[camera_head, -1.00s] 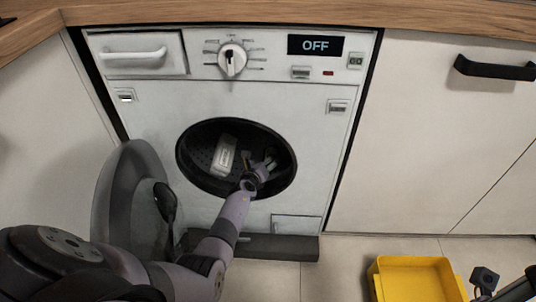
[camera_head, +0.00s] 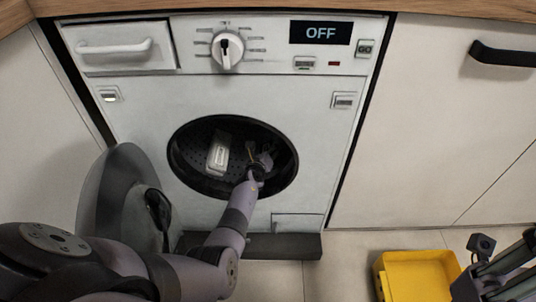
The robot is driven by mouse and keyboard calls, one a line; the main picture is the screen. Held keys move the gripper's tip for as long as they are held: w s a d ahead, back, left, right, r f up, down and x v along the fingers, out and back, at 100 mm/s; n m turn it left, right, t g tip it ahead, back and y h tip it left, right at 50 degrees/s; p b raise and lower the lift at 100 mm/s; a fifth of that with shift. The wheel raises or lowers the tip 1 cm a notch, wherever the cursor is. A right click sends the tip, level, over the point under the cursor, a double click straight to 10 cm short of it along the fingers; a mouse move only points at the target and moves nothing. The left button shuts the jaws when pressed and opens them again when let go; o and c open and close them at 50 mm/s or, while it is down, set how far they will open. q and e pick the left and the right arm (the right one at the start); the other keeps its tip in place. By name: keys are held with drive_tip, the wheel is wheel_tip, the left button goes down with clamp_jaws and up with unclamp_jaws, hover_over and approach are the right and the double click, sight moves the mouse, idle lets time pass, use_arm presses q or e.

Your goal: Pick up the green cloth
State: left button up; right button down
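No green cloth can be made out in this view. A washing machine (camera_head: 310,95) stands ahead with its round door (camera_head: 113,205) swung open to the left. My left arm reaches into the dark drum (camera_head: 230,185), and my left gripper (camera_head: 258,152) is inside it, small and partly hidden by its own wrist. Whether its fingers are open or shut is unclear. A pale, box-like piece (camera_head: 219,152) shows inside the drum, left of the gripper. Part of my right arm shows at the lower right, but its gripper cannot be made out.
A yellow bin (camera_head: 415,268) sits on the floor at the lower right, beside my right arm. White cabinets (camera_head: 440,130) with a black handle stand right of the machine. The machine's display reads OFF. A dark plinth (camera_head: 270,247) runs along its foot.

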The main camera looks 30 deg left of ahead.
use_arm(q)
drive_tip(key=c, duration=0.9)
drive_tip(key=shift+r, duration=0.1)
